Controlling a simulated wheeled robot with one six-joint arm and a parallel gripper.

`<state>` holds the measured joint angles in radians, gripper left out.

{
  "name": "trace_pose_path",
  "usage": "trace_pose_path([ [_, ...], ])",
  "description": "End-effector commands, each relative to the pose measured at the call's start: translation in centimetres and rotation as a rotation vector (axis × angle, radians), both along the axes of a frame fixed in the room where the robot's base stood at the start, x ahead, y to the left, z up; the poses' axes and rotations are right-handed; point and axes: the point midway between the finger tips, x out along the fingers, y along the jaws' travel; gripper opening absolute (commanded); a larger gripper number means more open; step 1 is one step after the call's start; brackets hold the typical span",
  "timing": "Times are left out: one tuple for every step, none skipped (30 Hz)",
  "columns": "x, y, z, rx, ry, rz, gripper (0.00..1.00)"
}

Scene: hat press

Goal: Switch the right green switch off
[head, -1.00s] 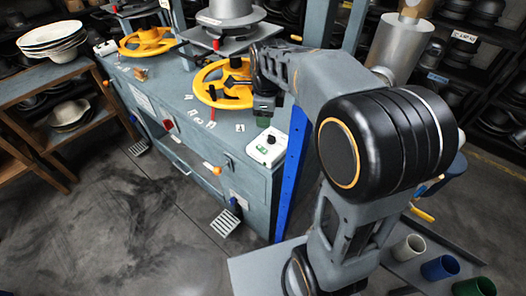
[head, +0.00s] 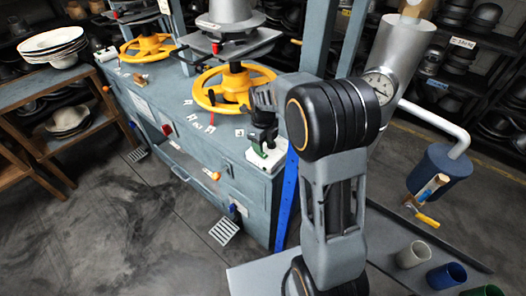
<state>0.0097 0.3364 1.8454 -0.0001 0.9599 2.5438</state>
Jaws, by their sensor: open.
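A white switch box (head: 270,163) sits on the front right corner of the grey-blue press bench. My gripper (head: 261,146) is right over the box, pointing down. It is open, with its fingertips at or just above the top of the box. A bit of green shows beside the fingers, but my gripper hides most of the box's top. I cannot tell which green switch is which, how either is set, or whether the fingers touch one.
Yellow handwheels (head: 232,86) stand behind my gripper on the bench (head: 160,100). A blue upright (head: 287,195) rises at the bench's right corner. A steel cylinder with a gauge (head: 381,84) stands to the right. Open floor (head: 120,220) lies in front.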

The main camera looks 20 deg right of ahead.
Motion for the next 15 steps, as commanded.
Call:
trace_pose_path([
  [-0.1,0.0,-0.9,-0.001,0.004,0.0,0.49],
  [-0.1,0.0,-1.3,0.001,0.003,0.0,0.49],
  [-0.1,0.0,-1.8,0.0,0.004,0.001,0.49],
  [0.0,0.0,-2.2,0.0,0.002,0.001,0.49],
  [0.0,0.0,-2.5,0.001,0.003,0.001,0.49],
  [-0.1,0.0,-2.9,0.0,0.004,0.001,0.49],
  [0.0,0.0,-3.2,0.0,0.002,0.001,0.49],
  [0.0,0.0,-3.4,0.0,0.001,0.001,0.49],
  [0.0,0.0,-3.6,0.0,0.001,0.001,0.49],
  [0.0,0.0,-3.8,0.0,0.001,0.001,0.49],
  [0.0,0.0,-3.9,0.0,0.001,0.001,0.49],
  [0.0,0.0,-4.1,0.0,0.001,0.001,0.49],
  [0.0,0.0,-4.1,0.0,0.0,0.001,0.49],
  [0.0,0.0,-4.2,0.0,0.0,0.001,0.49],
  [0.0,0.0,-4.2,0.0,0.0,0.001,0.49],
])
